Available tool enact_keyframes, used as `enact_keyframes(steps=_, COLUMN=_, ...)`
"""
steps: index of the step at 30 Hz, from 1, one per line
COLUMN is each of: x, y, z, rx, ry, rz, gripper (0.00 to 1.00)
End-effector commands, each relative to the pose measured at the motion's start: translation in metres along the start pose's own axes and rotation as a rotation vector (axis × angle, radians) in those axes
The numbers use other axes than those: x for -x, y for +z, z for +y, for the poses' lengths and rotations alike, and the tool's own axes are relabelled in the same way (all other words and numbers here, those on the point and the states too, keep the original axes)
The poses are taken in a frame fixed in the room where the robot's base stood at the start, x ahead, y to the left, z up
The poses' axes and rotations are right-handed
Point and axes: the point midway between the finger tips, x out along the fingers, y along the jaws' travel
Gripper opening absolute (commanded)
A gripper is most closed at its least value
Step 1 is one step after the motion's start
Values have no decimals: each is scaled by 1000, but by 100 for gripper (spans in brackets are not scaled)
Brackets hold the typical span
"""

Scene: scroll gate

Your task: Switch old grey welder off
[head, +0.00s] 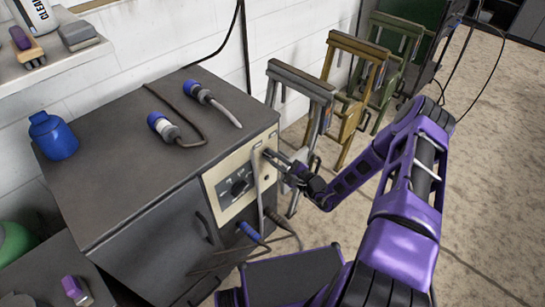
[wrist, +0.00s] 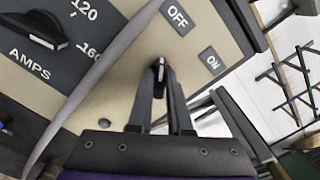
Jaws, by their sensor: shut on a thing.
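The old grey welder (head: 140,170) is a dark grey cabinet against the wall, with a beige control panel (head: 222,200) on its front. The wrist view shows the panel (wrist: 130,80) close up, with an OFF label (wrist: 178,17), an ON label (wrist: 212,61) and a black AMPS dial (wrist: 40,30). My gripper (head: 270,154) is at the panel's upper right. In the wrist view my gripper (wrist: 160,88) is shut on a small switch lever (wrist: 160,66) near the two labels. The fingers hide most of the lever, so I cannot tell which label it points at.
A grey cable (head: 258,180) hangs across the panel beside my gripper. Plugs with blue ends (head: 163,127) and a blue container (head: 53,136) sit on the cabinet top. Metal stands (head: 300,95) are close on the right. The floor (head: 480,150) farther right is clear.

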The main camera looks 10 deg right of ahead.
Motion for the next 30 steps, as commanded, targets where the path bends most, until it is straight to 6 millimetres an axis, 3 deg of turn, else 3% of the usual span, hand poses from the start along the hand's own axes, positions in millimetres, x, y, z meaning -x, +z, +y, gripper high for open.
enact_keyframes(steps=11, x=0, y=-1, z=0, rx=6, ry=1, rz=1, gripper=0)
enact_keyframes(steps=12, x=0, y=-1, z=0, rx=6, ry=1, rz=1, gripper=22)
enact_keyframes(steps=16, x=0, y=0, z=0, rx=6, ry=1, rz=1, gripper=46)
enact_keyframes(steps=26, x=2, y=0, z=0, rx=5, ry=1, rz=1, gripper=47)
enact_keyframes(steps=30, x=15, y=-1, z=0, rx=5, ry=1, rz=3, gripper=47)
